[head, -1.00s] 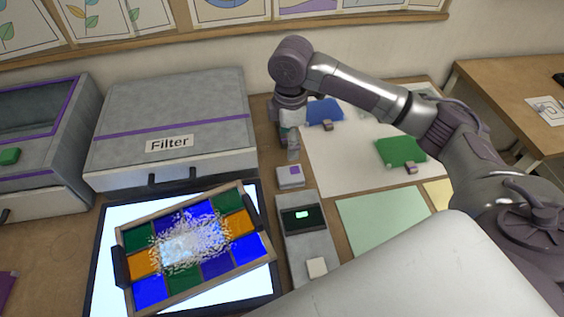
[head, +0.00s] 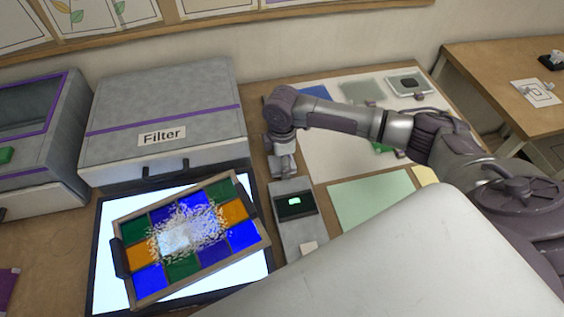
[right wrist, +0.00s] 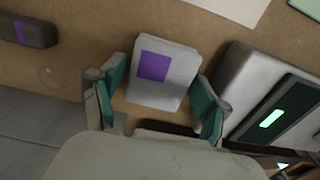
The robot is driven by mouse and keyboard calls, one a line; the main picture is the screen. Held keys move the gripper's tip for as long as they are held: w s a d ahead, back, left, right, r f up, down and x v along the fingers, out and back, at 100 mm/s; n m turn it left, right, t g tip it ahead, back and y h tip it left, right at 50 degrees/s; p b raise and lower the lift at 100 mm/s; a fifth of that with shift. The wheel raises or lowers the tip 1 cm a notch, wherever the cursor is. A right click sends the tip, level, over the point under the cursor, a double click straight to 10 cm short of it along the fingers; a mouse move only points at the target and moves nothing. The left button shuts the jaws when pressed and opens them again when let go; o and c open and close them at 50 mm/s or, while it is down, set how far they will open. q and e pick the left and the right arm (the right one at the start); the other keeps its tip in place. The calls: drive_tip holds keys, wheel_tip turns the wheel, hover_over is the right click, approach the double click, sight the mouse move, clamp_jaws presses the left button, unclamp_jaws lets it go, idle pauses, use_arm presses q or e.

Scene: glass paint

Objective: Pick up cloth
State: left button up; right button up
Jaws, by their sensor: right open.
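The cloth (right wrist: 165,88) looks like a pale grey-white folded pad with a purple square on it. In the right wrist view it lies on the brown tabletop between the fingers of my right gripper (right wrist: 158,104). These teal-padded fingers stand open on either side of it, with a small gap at each side. In the head view my right gripper (head: 281,152) points down over the cloth's spot and largely hides it. My left gripper is not in view.
A device with a green-lit screen (head: 295,203) stands close beside the cloth's spot. The grey Filter box (head: 160,110) is to the left. A framed colored-glass panel (head: 186,238) with white grains lies on a lit light table (head: 250,283). Paper sheets (head: 370,190) lie to the right.

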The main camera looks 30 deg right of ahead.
drive_tip(key=shift+c, duration=0.7)
drive_tip(key=c, duration=0.8)
drive_tip(key=shift+r, duration=0.4)
wheel_tip(320, 180, up, 3)
drive_tip(key=shift+w+f+b, duration=0.1)
drive_tip(key=shift+f+b, duration=0.05)
drive_tip(key=shift+b, duration=0.25)
drive_tip(key=s+d+r, duration=0.2)
drive_tip(key=s, duration=0.1)
drive_tip(key=s+d+r, duration=0.2)
drive_tip(key=s+r, duration=0.1)
drive_tip(key=s+d+r+b, duration=0.1)
drive_tip(key=s+d+r, duration=0.1)
drive_tip(key=s, duration=0.2)
drive_tip(key=shift+s+r, duration=0.1)
drive_tip(key=shift+r, duration=0.15)
